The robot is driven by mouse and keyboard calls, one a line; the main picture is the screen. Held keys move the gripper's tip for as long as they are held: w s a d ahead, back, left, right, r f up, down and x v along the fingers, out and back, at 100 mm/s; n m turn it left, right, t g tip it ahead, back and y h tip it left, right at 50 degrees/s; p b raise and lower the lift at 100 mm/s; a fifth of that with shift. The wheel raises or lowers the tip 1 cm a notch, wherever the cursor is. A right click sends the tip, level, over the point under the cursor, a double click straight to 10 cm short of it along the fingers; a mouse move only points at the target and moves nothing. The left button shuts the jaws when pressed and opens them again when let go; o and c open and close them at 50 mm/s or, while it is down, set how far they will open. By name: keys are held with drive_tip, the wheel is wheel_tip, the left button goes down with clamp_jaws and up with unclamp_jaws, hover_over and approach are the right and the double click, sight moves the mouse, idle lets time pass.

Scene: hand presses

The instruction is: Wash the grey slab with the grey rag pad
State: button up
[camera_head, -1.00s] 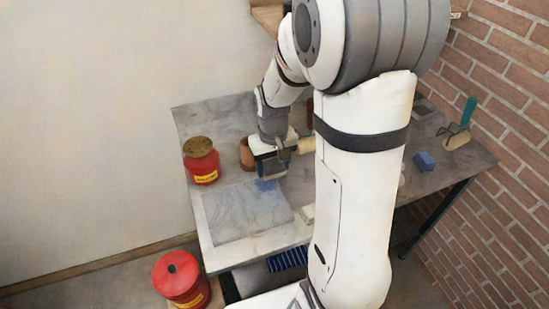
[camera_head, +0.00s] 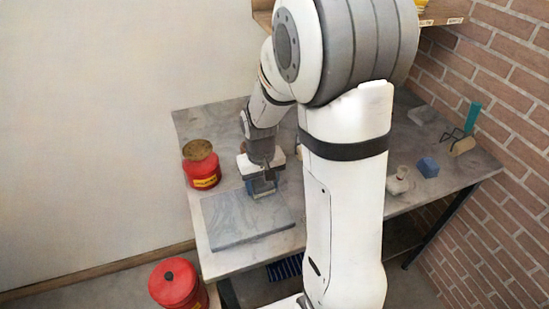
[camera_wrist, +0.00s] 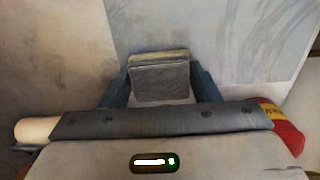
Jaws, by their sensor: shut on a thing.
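The grey slab (camera_head: 240,222) lies flat on the near left part of the table in the head view. It fills the upper middle and right of the wrist view (camera_wrist: 225,35). My gripper (camera_head: 263,189) points down at the slab's far right corner. In the wrist view, its blue fingers (camera_wrist: 160,88) are shut on the grey rag pad (camera_wrist: 160,75), one on each side. The pad is over the slab's edge area; I cannot tell whether it touches. In the head view the pad is mostly hidden by the fingers.
A red can with a brown lid (camera_head: 202,166) stands left of my gripper, close to the slab.

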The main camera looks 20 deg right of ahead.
drive_tip(key=d, duration=0.2)
drive_tip(key=shift+d, duration=0.3)
drive_tip(key=shift+d+r, duration=0.1)
drive_tip(key=shift+d, duration=0.25)
wheel_tip(320, 180, up, 8)
drive_tip(key=p, duration=0.5)
drive_tip(key=shift+s, duration=0.1)
